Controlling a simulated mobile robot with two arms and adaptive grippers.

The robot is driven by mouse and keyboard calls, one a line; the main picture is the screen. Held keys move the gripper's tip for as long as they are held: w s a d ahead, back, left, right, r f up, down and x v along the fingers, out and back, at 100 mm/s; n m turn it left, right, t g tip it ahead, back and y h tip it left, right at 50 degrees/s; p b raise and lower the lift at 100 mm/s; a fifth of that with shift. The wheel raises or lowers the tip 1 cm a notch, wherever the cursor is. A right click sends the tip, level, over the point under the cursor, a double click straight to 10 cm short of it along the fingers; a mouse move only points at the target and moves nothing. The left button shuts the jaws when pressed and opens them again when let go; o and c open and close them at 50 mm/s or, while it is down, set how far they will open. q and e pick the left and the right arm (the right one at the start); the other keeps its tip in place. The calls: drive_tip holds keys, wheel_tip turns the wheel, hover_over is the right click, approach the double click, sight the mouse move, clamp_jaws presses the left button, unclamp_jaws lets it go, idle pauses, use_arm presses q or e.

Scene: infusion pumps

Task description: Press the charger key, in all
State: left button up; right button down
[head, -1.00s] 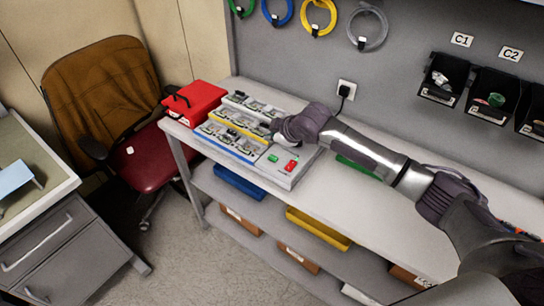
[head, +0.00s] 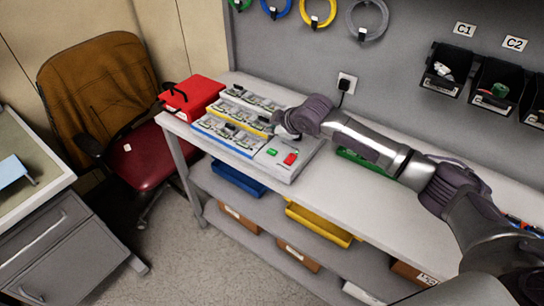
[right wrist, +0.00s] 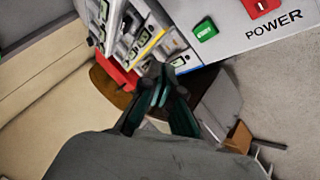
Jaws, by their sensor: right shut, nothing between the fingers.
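The charger (head: 287,166) is a pale panel with rows of small devices, on the left part of the bench. Its green key (head: 272,152) and red key (head: 290,158) sit at the right front. In the right wrist view the green key (right wrist: 205,31) and the red key (right wrist: 260,5), beside the word POWER, show at the top. My right gripper (right wrist: 163,85) is shut and empty, its fingertips apart from both keys in that view. In the head view my right wrist hangs over the charger's right rear, and its fingertips are hidden. My left gripper is not in view.
A red case (head: 194,97) stands left of the charger. The bench top (head: 330,190) is bare to its right front. Yellow (head: 318,225) and blue (head: 238,178) trays lie on the shelf below. Black bins (head: 497,86) hang on the wall at right.

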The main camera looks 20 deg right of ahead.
sight(273, 153)
wheel_tip(273, 153, down, 5)
drive_tip(key=b, duration=0.3)
drive_tip(key=shift+f, duration=0.4)
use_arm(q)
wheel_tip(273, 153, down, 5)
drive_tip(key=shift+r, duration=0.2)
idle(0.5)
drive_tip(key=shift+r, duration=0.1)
use_arm(e)
drive_tip(key=shift+f, duration=0.45)
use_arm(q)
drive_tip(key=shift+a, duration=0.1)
use_arm(e)
drive_tip(key=shift+f, duration=0.45)
idle(0.5)
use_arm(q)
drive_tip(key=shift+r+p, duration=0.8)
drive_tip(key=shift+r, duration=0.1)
use_arm(e)
drive_tip(key=shift+r, duration=0.85)
